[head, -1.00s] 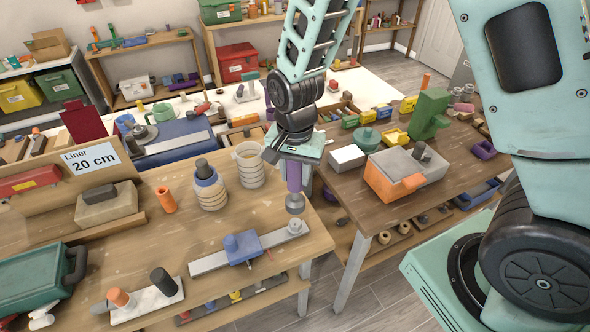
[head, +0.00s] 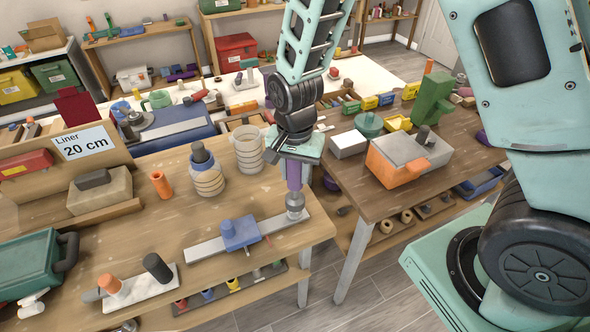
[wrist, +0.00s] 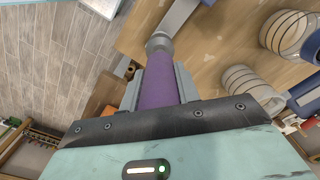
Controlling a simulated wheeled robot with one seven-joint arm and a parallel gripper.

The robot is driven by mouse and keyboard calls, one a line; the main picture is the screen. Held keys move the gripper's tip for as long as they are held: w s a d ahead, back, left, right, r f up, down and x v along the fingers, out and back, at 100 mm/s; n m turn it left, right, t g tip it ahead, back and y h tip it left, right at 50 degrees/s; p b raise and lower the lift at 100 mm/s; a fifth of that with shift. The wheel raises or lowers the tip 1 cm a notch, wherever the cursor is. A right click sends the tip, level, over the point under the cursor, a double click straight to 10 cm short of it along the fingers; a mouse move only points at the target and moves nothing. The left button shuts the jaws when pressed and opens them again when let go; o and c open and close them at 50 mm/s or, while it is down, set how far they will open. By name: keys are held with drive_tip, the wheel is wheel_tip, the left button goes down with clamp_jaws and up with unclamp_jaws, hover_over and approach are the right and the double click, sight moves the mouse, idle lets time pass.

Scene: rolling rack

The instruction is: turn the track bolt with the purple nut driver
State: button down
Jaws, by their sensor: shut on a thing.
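My gripper (head: 293,163) is shut on the purple nut driver (head: 294,177), which hangs upright with its grey socket end down. In the wrist view the purple handle (wrist: 157,88) sits between the two fingers, with the round socket (wrist: 159,43) beyond them. The socket is at the right end of the flat metal track (head: 205,249) on the wooden bench. The track bolt is not visible; the socket covers that end. I cannot tell whether the socket is seated on it. A blue block (head: 240,233) sits across the track, left of the driver.
Left of the driver stand a ringed jar (head: 206,178), a beige ringed cup (head: 248,152) and an orange cylinder (head: 161,184). A white plate (head: 140,288) with upright pegs lies at the front. A gap separates this bench from the right one, which holds an orange-grey box (head: 398,166).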

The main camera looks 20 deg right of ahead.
drive_tip(key=shift+f+b, duration=0.9)
drive_tip(key=shift+f, duration=0.65)
drive_tip(key=c, duration=1.7)
unclamp_jaws()
clamp_jaws()
